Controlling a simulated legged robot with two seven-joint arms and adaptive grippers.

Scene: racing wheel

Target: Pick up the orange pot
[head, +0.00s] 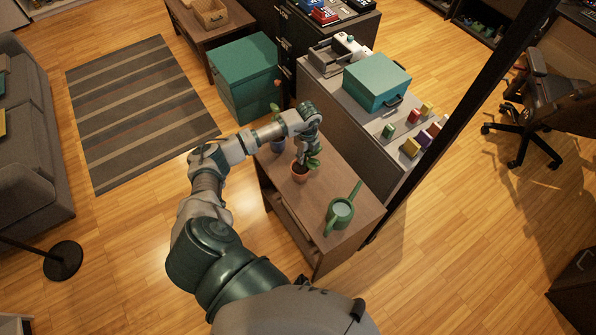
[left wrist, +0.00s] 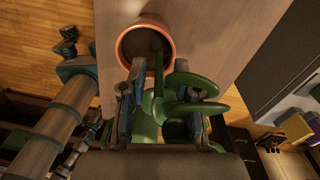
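The orange pot (head: 300,174) with a green leafy plant (head: 313,163) stands on the small brown table (head: 350,190). In the left wrist view the round rim of the orange pot (left wrist: 168,48) shows at the top, with dark soil inside. My left gripper (head: 303,157) is over the plant, close above the pot. In the left wrist view the fingers of my left gripper (left wrist: 160,95) are apart, on either side of the green stem and leaves (left wrist: 180,90). They do not visibly close on the pot rim. My right gripper does not show.
A green watering can (head: 341,213) stands on the table's near right part. A blue pot (head: 277,144) with a plant is at the far left, partly behind my arm. A grey cabinet (head: 345,118) with a teal box (head: 376,80) adjoins the table.

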